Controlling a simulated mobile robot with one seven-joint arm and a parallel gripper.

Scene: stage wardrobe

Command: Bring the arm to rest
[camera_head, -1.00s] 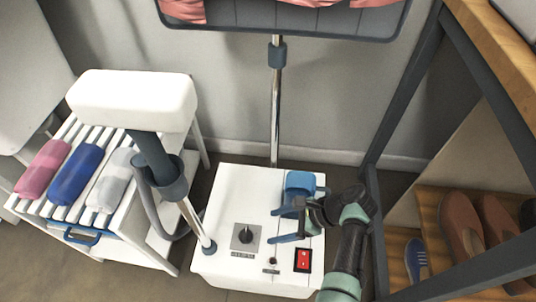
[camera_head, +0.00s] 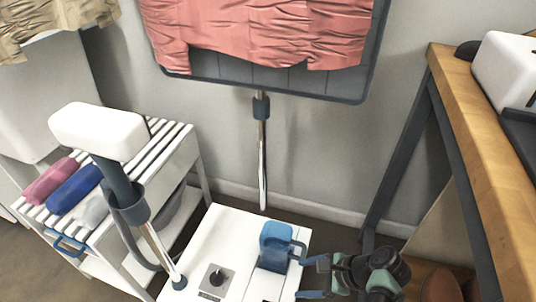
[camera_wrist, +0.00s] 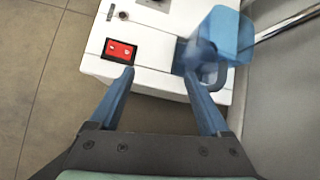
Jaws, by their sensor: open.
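My gripper (camera_head: 308,278) is at the lower right of the head view, at the right edge of the white steamer base. Its two blue fingers are apart with nothing between them. In the wrist view the open fingers (camera_wrist: 159,74) point toward the white base (camera_wrist: 155,72). A red switch (camera_wrist: 119,51) shows beyond the left fingertip. A blue container with a handle (camera_wrist: 228,38) shows beyond the right finger. In the head view this blue container (camera_head: 275,243) sits on the base, left of my fingers; whether they touch it is unclear.
A wooden-topped table (camera_head: 480,130) with a dark frame stands at right, close to my arm. A slatted white rack (camera_head: 168,150) with rolled cloths stands at left. A dark board (camera_head: 335,87) with pink cloth rises behind on a pole (camera_head: 262,165).

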